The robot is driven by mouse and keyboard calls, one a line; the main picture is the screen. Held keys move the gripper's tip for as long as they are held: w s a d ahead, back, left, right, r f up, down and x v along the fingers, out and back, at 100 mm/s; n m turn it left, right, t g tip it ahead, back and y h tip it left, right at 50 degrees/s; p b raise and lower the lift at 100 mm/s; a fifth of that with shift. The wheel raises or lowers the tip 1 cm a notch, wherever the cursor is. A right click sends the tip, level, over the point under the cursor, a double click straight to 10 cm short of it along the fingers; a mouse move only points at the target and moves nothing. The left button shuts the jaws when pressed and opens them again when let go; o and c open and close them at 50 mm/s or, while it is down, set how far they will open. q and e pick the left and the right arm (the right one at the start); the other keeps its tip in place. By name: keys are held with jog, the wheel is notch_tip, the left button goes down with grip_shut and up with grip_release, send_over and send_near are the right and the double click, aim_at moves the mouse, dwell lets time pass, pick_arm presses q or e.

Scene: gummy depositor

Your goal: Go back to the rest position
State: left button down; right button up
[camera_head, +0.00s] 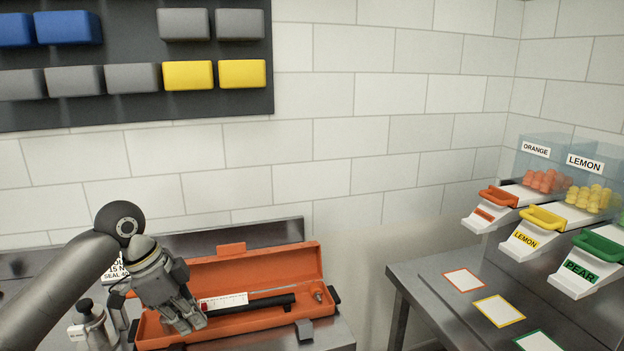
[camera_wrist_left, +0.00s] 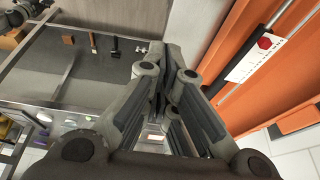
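My left gripper (camera_head: 190,322) hangs over the left end of an open orange case (camera_head: 245,320) on the metal table at the lower middle of the head view. Its fingers come together with nothing seen between them; they also meet in the left wrist view (camera_wrist_left: 161,70). The case holds a dark rod (camera_head: 255,303) and a white label strip with a red mark (camera_wrist_left: 264,44). The gripper hides part of the case's left end. My right gripper is in neither view.
A metal table (camera_head: 430,290) at right holds ORANGE, LEMON and PEAR dispensers with a yellow LEMON drawer (camera_head: 535,228) and colour-edged cards (camera_head: 498,310). A dark wall board (camera_head: 130,105) carries coloured bins. Small bottles (camera_head: 92,325) stand left of the case. A gap separates the tables.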

pick_arm(q)
jog(key=s+d+f+n, duration=0.1)
jog(key=s+d+f, duration=0.25)
jog(key=f, duration=0.35)
jog(key=s+d+f+n+t, duration=0.1)
jog(key=s+d+f, duration=0.25)
jog(key=f, duration=0.25)
jog(key=s+d+f+n, duration=0.2)
jog(key=s+d+f, duration=0.15)
jog(key=f, duration=0.35)
jog(key=s+a+f+n+y, duration=0.1)
jog(key=s+a+n, duration=0.2)
jog(key=s, duration=0.3)
jog(key=s+a+f+n+t+y, duration=0.1)
jog(key=s+a+f+n, duration=0.15)
jog(key=s, duration=0.35)
jog(key=s+a+f+n+y, duration=0.1)
jog(key=s+a+n, duration=0.25)
jog(key=s, duration=0.25)
notch_tip(320, 180, down, 25)
jog(key=g, duration=0.1)
jog(key=s+a+f+g, duration=0.1)
jog(key=s+a+f, duration=0.1)
jog(key=s+f, duration=1.5)
jog(key=shift+s+m+y, duration=0.3)
jog(key=shift+s, duration=0.2)
jog(key=shift+a, duration=0.1)
